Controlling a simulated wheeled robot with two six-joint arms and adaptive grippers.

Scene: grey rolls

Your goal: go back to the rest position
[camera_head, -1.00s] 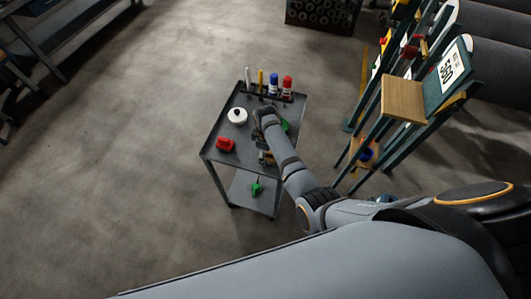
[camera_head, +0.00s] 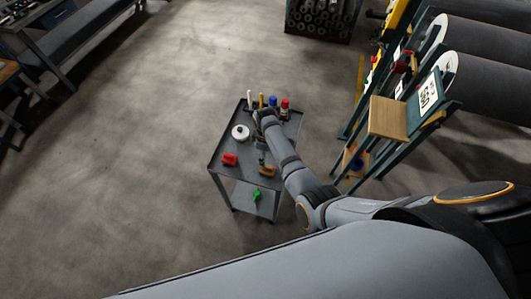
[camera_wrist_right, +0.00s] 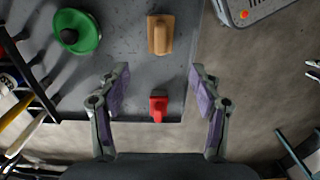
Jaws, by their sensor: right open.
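My right arm reaches over a grey cart (camera_head: 226,143) in the head view, and its wrist end is near the cart's back row of markers. In the right wrist view my right gripper (camera_wrist_right: 163,92) has its two fingers wide apart with nothing held between them. A small red-and-grey piece (camera_wrist_right: 158,107) shows between the fingers, near the cart top's edge, apart from both. The fingertips in the head view are hidden by the arm. My left gripper is not in view.
A rack (camera_head: 388,118) with large rolls stands right. Floor left of the cart is clear.

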